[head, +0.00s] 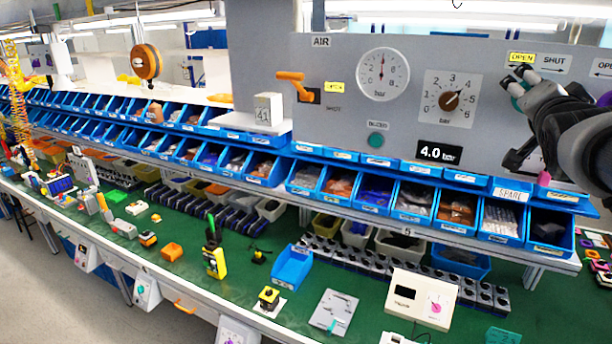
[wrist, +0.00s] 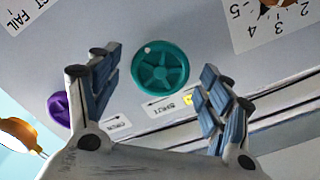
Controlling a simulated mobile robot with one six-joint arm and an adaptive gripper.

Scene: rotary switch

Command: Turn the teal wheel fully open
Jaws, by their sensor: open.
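The teal wheel (wrist: 160,67) is a round, spoked handwheel on the grey panel. In the wrist view it shows whole, between and beyond my fingertips. In the head view my gripper (head: 516,80) covers most of it, and only a teal edge (head: 517,104) shows. My gripper (wrist: 157,76) is open, with one blue-padded finger on each side of the wheel in the picture. Nothing is held. I cannot tell whether a finger touches the rim. Above the wheel in the head view are a yellow OPEN label (head: 521,57) and a plain SHUT label (head: 554,62).
A purple wheel (wrist: 60,108) sits beside the teal one. The panel also carries a rotary knob (head: 450,100), a pressure gauge (head: 383,74), an orange lever (head: 293,84), a teal button (head: 376,140) and a 4.0 bar display (head: 439,153). Blue bins (head: 412,203) line the shelf below.

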